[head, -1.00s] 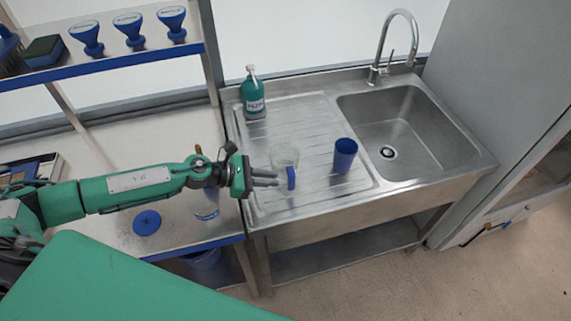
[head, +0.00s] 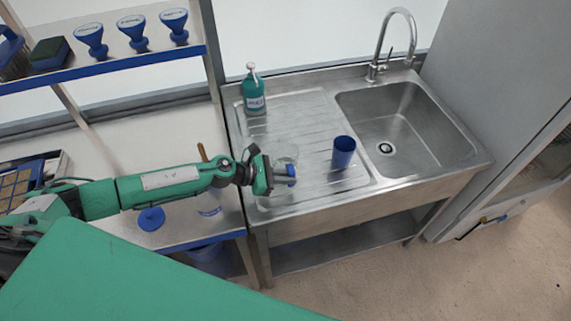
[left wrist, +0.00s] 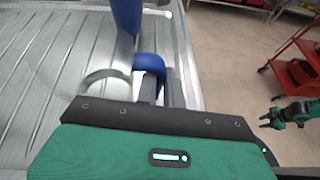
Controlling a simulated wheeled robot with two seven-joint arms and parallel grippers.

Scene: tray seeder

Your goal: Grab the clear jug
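The clear jug (head: 287,158) stands on the steel drainboard, with its blue handle (head: 291,171) towards the front. In the left wrist view, the jug's round rim (left wrist: 105,77) is faint, and its blue handle (left wrist: 147,61) is at the fingers. My left gripper (head: 283,174) is at the handle; its fingers (left wrist: 163,88) lie close around it. Whether they press on the handle is not clear. My right gripper (left wrist: 266,120) shows small in the left wrist view, away from the jug, and its fingers look parted.
A blue cup (head: 343,153) stands right of the jug, and also shows ahead in the left wrist view (left wrist: 127,14). A green soap bottle (head: 253,95) stands behind. The sink (head: 405,130) is at the right. A red cart (left wrist: 298,60) stands farther off.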

